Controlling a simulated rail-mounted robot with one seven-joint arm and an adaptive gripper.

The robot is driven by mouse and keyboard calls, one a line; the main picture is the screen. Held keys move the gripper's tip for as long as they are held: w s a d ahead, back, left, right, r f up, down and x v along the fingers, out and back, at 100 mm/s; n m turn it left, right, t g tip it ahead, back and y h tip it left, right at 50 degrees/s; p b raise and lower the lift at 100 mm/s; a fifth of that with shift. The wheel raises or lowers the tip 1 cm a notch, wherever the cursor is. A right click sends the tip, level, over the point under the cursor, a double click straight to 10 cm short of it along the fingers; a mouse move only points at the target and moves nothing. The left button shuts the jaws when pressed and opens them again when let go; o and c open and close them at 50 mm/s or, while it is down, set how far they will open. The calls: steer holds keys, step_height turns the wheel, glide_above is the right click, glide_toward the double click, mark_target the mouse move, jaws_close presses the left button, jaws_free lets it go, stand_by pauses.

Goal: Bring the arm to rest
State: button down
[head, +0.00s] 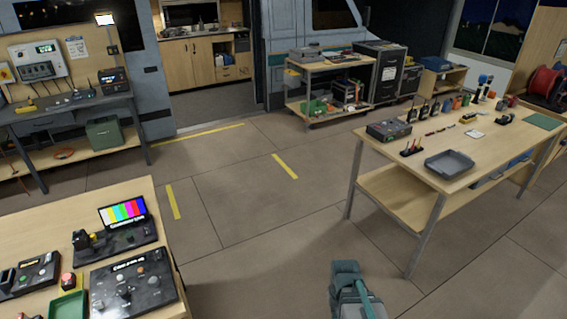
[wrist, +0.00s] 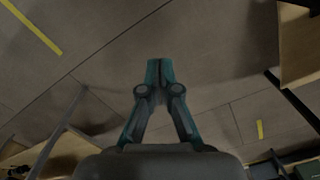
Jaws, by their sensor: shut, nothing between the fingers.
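My gripper (wrist: 160,66) shows in the wrist view with its two teal fingers together at the tips and nothing between them. Bare floor (wrist: 205,50) lies beyond the fingertips. In the head view, part of my arm (head: 352,290) shows at the bottom, over open floor and left of the right-hand table; the fingers cannot be made out there.
A table (head: 495,150) with a grey tray (head: 449,163) and several small items stands at the right. A desk with a control panel (head: 133,283) is at the lower left. A wheeled cart (head: 325,65) stands at the back. The middle floor (head: 240,200) is clear.

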steer(key=s+f+g+b, duration=0.2)
steer(key=s+f+g, duration=0.1)
steer(key=s+f, duration=0.8)
steer(key=s+f+g+b, duration=0.3)
steer(key=s+f, duration=0.8)
steer(key=s, duration=0.5)
steer(key=shift+s, duration=0.3)
